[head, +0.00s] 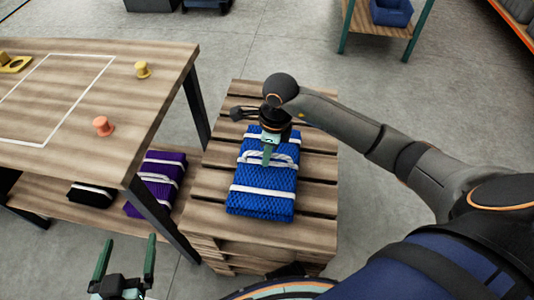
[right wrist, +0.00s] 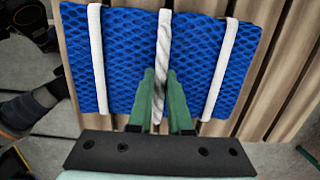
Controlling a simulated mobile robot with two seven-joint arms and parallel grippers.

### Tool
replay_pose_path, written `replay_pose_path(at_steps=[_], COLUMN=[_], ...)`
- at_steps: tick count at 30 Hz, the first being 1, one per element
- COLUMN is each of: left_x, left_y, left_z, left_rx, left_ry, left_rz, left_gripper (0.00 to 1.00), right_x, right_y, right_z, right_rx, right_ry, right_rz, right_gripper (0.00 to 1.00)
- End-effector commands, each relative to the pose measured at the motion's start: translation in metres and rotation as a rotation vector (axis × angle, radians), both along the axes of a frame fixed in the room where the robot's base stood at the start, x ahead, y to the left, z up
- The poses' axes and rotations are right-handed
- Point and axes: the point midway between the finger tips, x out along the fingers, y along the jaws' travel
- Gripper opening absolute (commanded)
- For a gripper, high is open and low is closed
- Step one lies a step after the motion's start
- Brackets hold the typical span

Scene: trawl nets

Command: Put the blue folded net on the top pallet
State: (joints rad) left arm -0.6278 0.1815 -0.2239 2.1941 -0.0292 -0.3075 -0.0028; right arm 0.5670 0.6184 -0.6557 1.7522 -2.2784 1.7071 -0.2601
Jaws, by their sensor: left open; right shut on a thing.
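The blue folded net (head: 262,203), bound with white straps, lies on the slats of the top pallet (head: 207,185) of a stack. My right gripper (head: 267,158) is over the middle of the net, shut on its white strap. In the right wrist view the green fingers (right wrist: 161,95) close around the middle white strap of the blue net (right wrist: 125,55). I cannot tell whether the net is lifted clear of the slats. My left gripper (head: 125,262) is open and empty at the bottom left, in front of the table.
A wooden table (head: 150,105) at left holds an orange spool (head: 103,126) and a yellow spool (head: 142,69). Its lower shelf holds a purple net (head: 160,180) and a black net (head: 90,195). A blue bin (head: 391,12) is at the back right. Floor right of the pallets is clear.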

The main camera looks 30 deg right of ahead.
Motion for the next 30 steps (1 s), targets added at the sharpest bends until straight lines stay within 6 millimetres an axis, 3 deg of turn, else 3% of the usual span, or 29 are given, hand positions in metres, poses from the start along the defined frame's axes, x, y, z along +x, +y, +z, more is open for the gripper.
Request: replay_pose_path(at_steps=[16, 17, 24, 30], left_x=[0.0022, 0.0024, 0.0032, 0.004], left_y=[0.0, 0.0001, 0.0001, 0.0001], left_z=[0.0052, 0.0058, 0.0073, 0.0082], left_rx=[0.0, 0.0, -0.001, -0.001], left_ry=[-0.025, -0.028, -0.032, -0.034], left_rz=[0.0, -0.001, -0.001, -0.001], left_gripper=[1.0, 1.0, 1.0, 1.0], right_x=[0.0017, 0.0003, 0.0003, 0.0002], right_y=[0.0001, -0.0001, -0.0001, -0.0002], right_z=[0.0006, -0.0016, -0.0014, -0.0014], right_rx=[0.002, -0.001, -0.001, -0.001], right_ry=[-0.006, -0.001, -0.001, -0.001], right_rz=[-0.001, -0.001, -0.001, -0.001], right_gripper=[0.0, 0.18, 0.45, 0.47])
